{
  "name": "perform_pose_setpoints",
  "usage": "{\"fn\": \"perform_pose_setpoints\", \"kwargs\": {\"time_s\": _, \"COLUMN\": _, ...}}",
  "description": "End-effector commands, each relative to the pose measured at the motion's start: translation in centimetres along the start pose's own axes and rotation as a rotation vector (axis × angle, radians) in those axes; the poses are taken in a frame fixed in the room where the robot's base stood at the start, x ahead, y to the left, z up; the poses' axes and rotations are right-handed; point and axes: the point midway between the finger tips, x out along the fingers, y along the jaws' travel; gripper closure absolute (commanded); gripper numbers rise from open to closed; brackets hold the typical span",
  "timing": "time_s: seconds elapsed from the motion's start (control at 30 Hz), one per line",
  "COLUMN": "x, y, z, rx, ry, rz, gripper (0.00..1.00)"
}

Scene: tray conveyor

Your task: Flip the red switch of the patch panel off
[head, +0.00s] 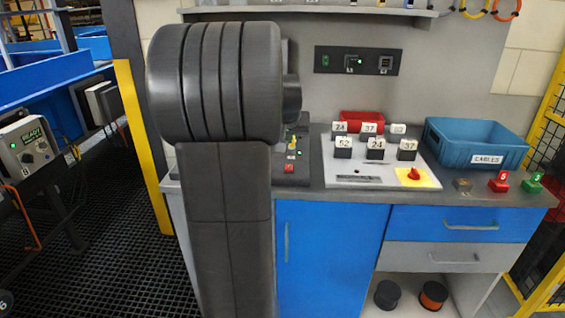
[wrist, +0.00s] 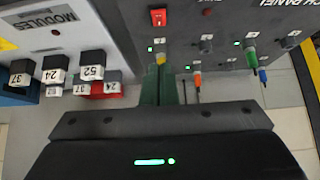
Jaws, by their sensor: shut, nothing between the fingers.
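The patch panel (wrist: 215,22) is a dark grey board in the upper right of the wrist view. Its red switch (wrist: 158,17) is a small red rocker near the top middle; which way it is tipped is too small to tell. Green lights glow below it. My gripper (wrist: 160,78) is shut and empty, its fingers pointing at the panel below the switch, apart from it in the picture. A yellow plug (wrist: 160,58) shows just beyond the fingertips. In the head view the panel (head: 292,181) and red switch (head: 290,168) show partly behind my arm, which hides the gripper.
Orange (wrist: 197,80), green (wrist: 250,55) and blue (wrist: 262,75) plugs stand on the panel right of my fingers. The module board (head: 340,172) holds several numbered blocks. A blue cable crate (head: 475,150) and coloured blocks (head: 498,182) are farther right.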

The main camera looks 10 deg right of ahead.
Motion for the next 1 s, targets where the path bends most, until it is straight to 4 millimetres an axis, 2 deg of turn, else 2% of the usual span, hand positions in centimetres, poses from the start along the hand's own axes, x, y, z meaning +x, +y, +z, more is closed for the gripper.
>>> {"fn": "perform_pose_setpoints", "kwargs": {"time_s": 0.23, "x": 0.2, "y": 0.0, "z": 0.1, "rx": -0.001, "ry": -0.002, "rz": 0.0, "gripper": 1.0}}
{"fn": "perform_pose_setpoints", "kwargs": {"time_s": 0.37, "x": 1.3, "y": 0.0, "z": 0.1, "rx": -0.001, "ry": -0.005, "rz": 0.0, "gripper": 1.0}}
{"fn": "perform_pose_setpoints", "kwargs": {"time_s": 0.87, "x": 10.2, "y": 0.0, "z": 0.1, "rx": -0.001, "ry": -0.005, "rz": 0.0, "gripper": 1.0}}
{"fn": "perform_pose_setpoints", "kwargs": {"time_s": 1.0, "x": 11.7, "y": 0.0, "z": 1.8, "rx": -0.003, "ry": -0.005, "rz": 0.0, "gripper": 1.0}}
